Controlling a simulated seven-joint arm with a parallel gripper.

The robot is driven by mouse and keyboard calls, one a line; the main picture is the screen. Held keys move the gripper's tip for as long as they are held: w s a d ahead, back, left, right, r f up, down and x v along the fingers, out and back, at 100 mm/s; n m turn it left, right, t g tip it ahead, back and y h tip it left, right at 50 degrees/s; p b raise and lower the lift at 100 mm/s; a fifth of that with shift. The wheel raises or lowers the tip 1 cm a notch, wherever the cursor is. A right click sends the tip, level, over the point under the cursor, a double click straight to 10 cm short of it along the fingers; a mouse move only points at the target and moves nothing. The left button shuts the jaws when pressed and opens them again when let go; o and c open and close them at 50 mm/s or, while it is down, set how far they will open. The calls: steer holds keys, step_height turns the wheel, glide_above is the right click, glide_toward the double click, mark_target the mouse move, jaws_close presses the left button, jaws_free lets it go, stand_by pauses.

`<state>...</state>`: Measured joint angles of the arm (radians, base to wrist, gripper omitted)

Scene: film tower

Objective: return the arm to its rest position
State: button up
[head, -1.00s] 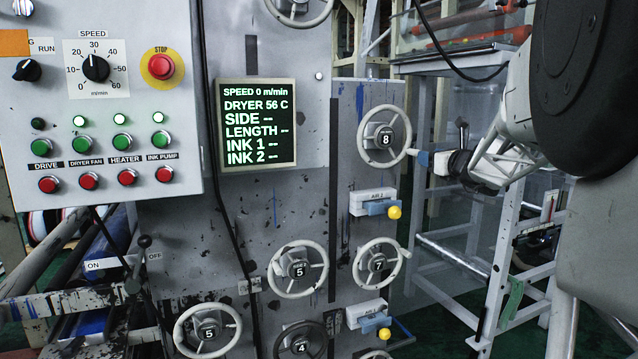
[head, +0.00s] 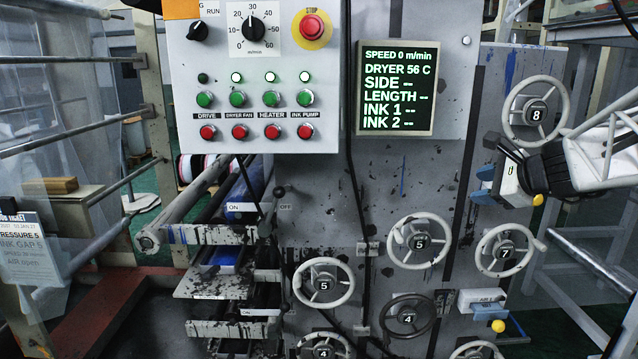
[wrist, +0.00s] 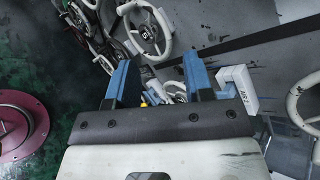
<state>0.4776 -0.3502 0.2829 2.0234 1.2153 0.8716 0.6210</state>
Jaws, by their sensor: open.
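My gripper (head: 488,160) is at the right of the head view, in front of the machine face, just below and left of the white handwheel marked 8 (head: 537,114). In the wrist view its two blue fingers (wrist: 158,72) stand wide apart with nothing held between them. Behind the fingers are a white handwheel (wrist: 168,28) and part of a yellow knob. A white air valve box (wrist: 238,90) shows close to the right finger; I cannot tell whether they touch. Most of my arm is outside the head view.
The control panel (head: 185,110) and the lit display (head: 396,88) face me. Several handwheels, including a 7 (head: 505,250), and a lower yellow valve knob (head: 498,326) stick out below. Rails and a frame stand at left. A pink round base (wrist: 15,122) is on the green floor.

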steer(key=s+a+f+n+g, duration=0.3)
steer(key=s+a+f+n, duration=0.15)
steer(key=s+a, duration=0.35)
steer(key=s+a+f+n+g+h, duration=0.2)
steer(key=s+a+f+n+h, duration=0.1)
steer(key=s+f+n, duration=0.3)
steer(key=s+a+f+n+g+h, duration=0.3)
steer(key=s+f+n, duration=0.3)
steer(key=s+n, duration=0.4)
steer(key=s+a, duration=0.1)
steer(key=s, duration=0.4)
steer(key=shift+a, duration=0.3)
steer(key=shift+f, duration=0.1)
steer(key=shift+c, duration=0.3)
stand_by(1.2)
